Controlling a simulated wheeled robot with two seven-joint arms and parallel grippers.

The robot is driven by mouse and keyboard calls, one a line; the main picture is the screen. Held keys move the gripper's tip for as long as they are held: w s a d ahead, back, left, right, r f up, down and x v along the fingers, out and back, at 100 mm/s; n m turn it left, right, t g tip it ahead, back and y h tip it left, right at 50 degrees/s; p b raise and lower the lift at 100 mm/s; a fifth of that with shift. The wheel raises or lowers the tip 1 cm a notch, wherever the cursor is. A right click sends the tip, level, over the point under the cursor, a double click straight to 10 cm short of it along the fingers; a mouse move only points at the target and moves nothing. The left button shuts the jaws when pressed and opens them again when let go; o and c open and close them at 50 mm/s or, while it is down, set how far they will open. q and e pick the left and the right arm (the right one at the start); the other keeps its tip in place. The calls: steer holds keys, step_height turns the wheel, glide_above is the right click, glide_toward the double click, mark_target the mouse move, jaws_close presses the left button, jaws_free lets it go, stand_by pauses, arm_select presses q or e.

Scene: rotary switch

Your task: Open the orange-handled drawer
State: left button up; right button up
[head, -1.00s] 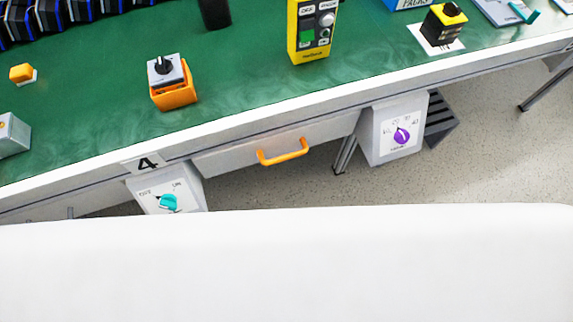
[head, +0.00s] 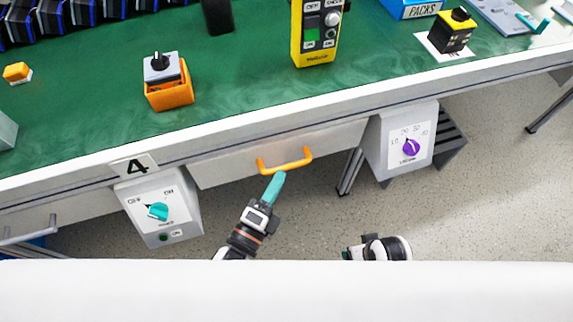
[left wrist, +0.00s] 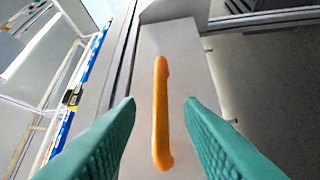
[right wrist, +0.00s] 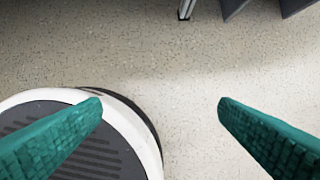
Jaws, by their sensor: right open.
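The drawer (head: 335,142) is a grey front under the green workbench, and it looks closed. Its orange handle (head: 285,163) runs across the front; it also shows in the left wrist view (left wrist: 161,115). My left gripper (head: 275,185) is just below and in front of the handle. In the left wrist view its teal fingers (left wrist: 160,108) are apart, with the handle between them in the picture and no contact visible. My right gripper (head: 347,254) is lower right, away from the drawer. In the right wrist view its fingers (right wrist: 160,105) are apart and empty over the floor.
A grey box with a teal knob (head: 158,212) hangs left of the drawer. A grey box with a purple knob (head: 410,147) hangs to the right. The bench edge (head: 250,130) runs above the drawer. Open floor (head: 480,200) lies at the right.

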mark_target(287, 165)
arm_select(q)
steer(key=x, duration=0.5)
jaws_close()
